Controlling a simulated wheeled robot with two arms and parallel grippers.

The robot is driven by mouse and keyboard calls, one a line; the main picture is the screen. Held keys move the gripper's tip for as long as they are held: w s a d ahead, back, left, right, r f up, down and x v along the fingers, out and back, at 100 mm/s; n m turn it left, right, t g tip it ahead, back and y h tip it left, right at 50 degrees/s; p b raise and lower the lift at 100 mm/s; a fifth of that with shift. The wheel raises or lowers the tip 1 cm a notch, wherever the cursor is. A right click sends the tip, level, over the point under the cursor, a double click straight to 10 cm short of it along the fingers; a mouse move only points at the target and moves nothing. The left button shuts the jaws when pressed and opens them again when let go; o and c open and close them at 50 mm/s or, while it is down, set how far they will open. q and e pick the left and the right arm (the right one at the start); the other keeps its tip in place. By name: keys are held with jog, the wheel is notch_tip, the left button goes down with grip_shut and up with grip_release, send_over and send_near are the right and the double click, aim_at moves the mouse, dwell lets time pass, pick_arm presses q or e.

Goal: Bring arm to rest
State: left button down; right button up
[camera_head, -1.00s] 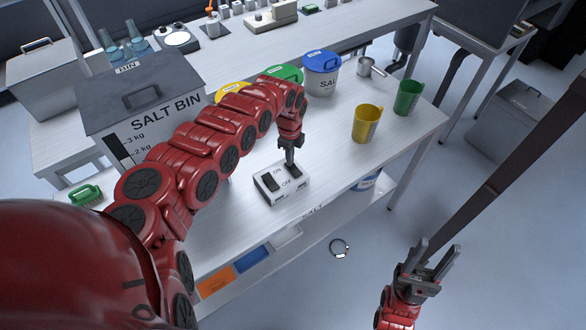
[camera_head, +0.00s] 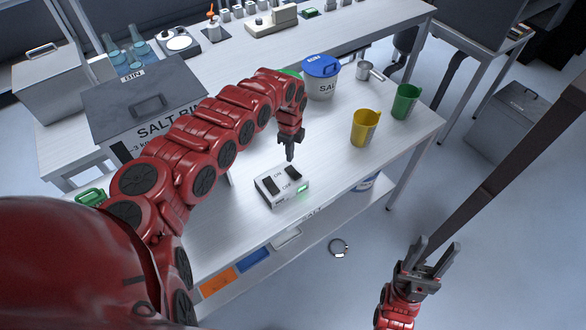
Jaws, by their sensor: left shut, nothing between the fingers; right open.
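My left gripper (camera_head: 289,157) is shut and empty. It points down above the table (camera_head: 335,180), just behind a white switch box (camera_head: 281,186) and apart from it. My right gripper (camera_head: 432,262) is open and empty, low at the bottom right, off the table's front side.
A grey salt bin (camera_head: 145,98) stands at the left. A blue-lidded salt tub (camera_head: 321,75), a metal scoop (camera_head: 367,71), a yellow cup (camera_head: 365,128) and a green cup (camera_head: 406,102) stand at the right.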

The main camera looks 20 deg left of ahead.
pick_arm(q)
notch_tip(320, 180, up, 2)
jog(key=shift+r+p, duration=0.1)
jog(key=shift+p, duration=0.45)
